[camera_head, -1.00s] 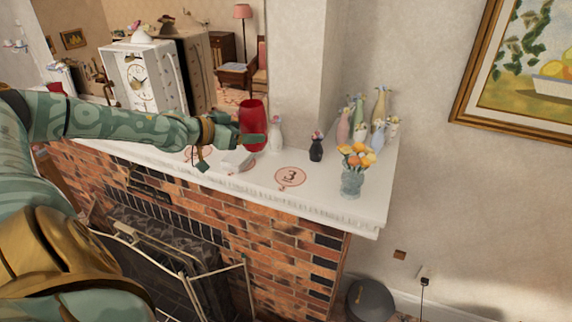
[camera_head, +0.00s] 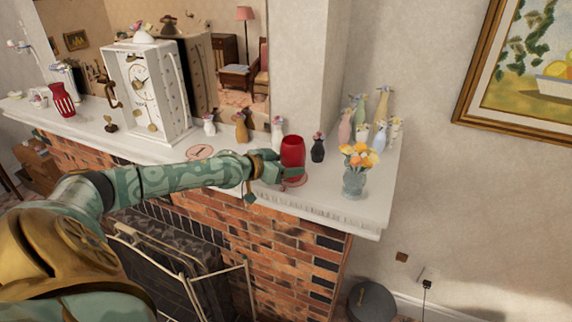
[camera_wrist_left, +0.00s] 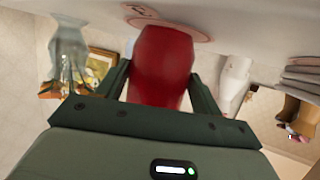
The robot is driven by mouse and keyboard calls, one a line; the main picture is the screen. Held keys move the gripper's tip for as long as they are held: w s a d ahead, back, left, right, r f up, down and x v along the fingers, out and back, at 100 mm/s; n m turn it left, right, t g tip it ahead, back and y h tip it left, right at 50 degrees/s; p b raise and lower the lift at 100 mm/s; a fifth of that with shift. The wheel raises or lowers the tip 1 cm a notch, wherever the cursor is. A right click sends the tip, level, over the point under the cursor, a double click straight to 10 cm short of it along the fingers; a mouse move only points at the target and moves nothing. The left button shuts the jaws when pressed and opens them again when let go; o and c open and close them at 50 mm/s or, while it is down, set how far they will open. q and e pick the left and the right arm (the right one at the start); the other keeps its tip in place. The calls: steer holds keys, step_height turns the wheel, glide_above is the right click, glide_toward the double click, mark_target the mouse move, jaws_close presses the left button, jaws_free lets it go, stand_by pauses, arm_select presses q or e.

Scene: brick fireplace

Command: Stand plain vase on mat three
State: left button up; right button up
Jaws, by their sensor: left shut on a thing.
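The plain vase (camera_head: 293,160) is red, smooth and upright. My left gripper (camera_head: 279,168) is shut around its sides; the left wrist view also shows the vase (camera_wrist_left: 162,68) between the two fingers. Mat three (camera_head: 297,183) is a pinkish round disc on the white mantel, mostly hidden behind the vase and gripper. The vase base is over or on this mat; I cannot tell whether it touches. In the upside-down left wrist view, the mat's edge (camera_wrist_left: 196,27) shows by the base. My right gripper is not in view.
A dark small vase (camera_head: 318,148) and a white one (camera_head: 277,132) stand close behind. A glass vase of orange flowers (camera_head: 354,180) stands to the right. Another mat (camera_head: 199,152), a white clock (camera_head: 145,95) and a patterned red vase (camera_head: 62,98) are further left on the mantel (camera_head: 325,195).

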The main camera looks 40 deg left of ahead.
arm_select(q)
steer(key=o, duration=1.2)
steer(key=shift+o, duration=0.2)
